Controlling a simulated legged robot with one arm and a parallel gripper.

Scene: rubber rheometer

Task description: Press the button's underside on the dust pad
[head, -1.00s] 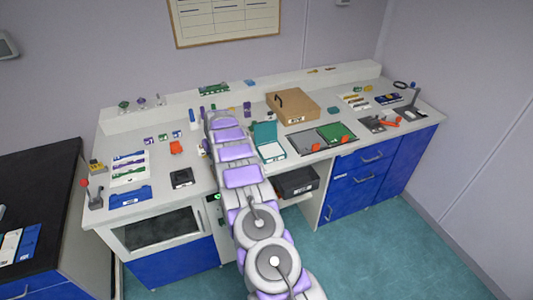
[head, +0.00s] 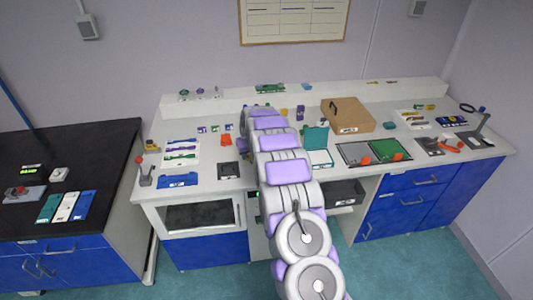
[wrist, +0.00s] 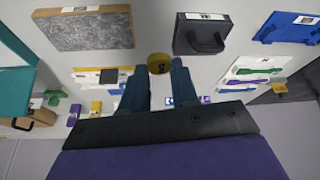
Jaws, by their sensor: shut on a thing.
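My gripper (wrist: 160,70) is shut on a round yellow button (wrist: 159,62) with a small dark mark, held between its two fingertips in the wrist view. The button's underside is hidden. A flat pad with a speckled grey surface and tan edge (wrist: 85,30), which looks like the dust pad, lies at the upper left of that view, apart from the button. In the head view my arm covers the gripper, the button and that pad.
The open teal box (head: 316,140) stands right of my arm in the head view. A black bench (head: 95,165) is at the left.

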